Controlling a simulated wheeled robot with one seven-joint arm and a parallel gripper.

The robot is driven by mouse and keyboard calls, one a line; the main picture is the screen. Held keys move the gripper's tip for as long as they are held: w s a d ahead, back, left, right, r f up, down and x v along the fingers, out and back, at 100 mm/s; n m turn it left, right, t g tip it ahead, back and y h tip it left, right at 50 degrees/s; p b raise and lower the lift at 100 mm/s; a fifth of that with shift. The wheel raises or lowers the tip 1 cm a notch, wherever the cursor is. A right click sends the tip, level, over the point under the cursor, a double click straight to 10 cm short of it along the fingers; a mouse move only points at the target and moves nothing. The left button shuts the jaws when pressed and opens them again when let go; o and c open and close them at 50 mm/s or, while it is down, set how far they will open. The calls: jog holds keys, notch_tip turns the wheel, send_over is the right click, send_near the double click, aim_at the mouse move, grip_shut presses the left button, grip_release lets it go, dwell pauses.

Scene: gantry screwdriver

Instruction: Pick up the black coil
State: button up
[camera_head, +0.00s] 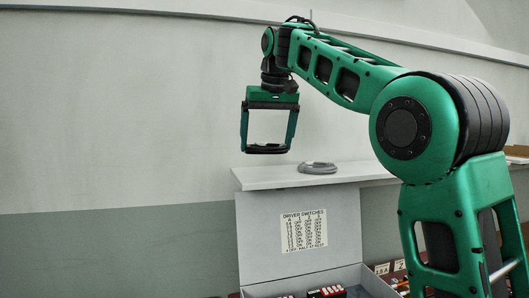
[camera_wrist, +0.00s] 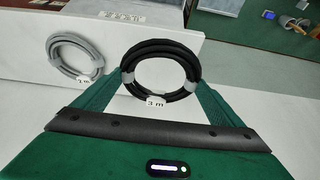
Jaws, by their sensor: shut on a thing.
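The black coil (camera_wrist: 161,54) is a ring of dark cable with grey ties and a "3 m" tag. In the wrist view it sits between the two green fingers of my gripper (camera_wrist: 158,82), which are shut on it. In the head view the black coil (camera_head: 267,149) shows as a thin dark band between the fingertips of my gripper (camera_head: 268,147). There it appears raised, up and left of the grey coil. A grey coil (camera_head: 318,168) lies on the white shelf; it also shows in the wrist view (camera_wrist: 74,58), with a "1 m" tag.
The white shelf (camera_head: 265,180) runs along the wall. Below it stands an open grey box (camera_head: 260,235) whose raised lid bears a "DRIVER SWITCHES" label (camera_head: 303,230). Red parts (camera_head: 327,292) show at the bottom edge. The wall to the left is bare.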

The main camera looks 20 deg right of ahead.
jog(key=s+a+r, duration=0.2)
jog(key=s+r, duration=0.1)
jog(key=s, duration=0.2)
jog(key=shift+a+r, duration=0.15)
jog(key=shift+r, duration=0.15)
jog(key=shift+s, duration=0.1)
